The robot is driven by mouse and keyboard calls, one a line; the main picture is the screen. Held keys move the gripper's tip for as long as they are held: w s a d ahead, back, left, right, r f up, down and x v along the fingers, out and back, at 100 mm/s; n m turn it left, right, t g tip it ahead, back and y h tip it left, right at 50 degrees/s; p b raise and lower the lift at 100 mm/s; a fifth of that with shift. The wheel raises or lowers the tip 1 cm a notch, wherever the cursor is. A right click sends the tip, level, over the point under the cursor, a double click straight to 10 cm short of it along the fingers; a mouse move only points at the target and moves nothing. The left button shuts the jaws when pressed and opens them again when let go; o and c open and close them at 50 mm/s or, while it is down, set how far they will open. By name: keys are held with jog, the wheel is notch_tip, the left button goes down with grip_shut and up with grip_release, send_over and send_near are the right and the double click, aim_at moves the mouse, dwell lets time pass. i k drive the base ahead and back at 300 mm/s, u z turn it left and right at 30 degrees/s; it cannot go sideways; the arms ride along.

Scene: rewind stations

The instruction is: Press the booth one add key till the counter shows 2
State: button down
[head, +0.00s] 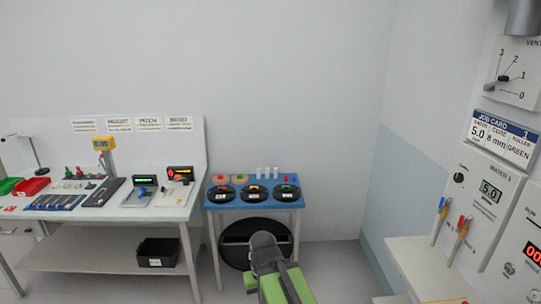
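At the right edge stands a white booth under a job card marked 1 (503,138). A counter with red digits (534,254) is cut off by the picture edge; zeros show on its visible part. A round grey button (509,269) sits beside the counter, but its label is too small to read, so I cannot tell whether it is the add key. My gripper (264,243) is low in the middle, at the end of my green and grey arm, in front of the blue table and well left of the booth. Its fingers cannot be made out.
A blue table (254,204) holds black discs. A white workbench (120,213) with tools stands left. Open floor (337,262) lies between table and booth.

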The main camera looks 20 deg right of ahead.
aim_at(508, 268)
jog(key=z, duration=2.2)
jog(key=k, duration=0.7)
jog(key=u, duration=0.05)
jog(key=i, duration=0.7)
jog(key=z, duration=0.15)
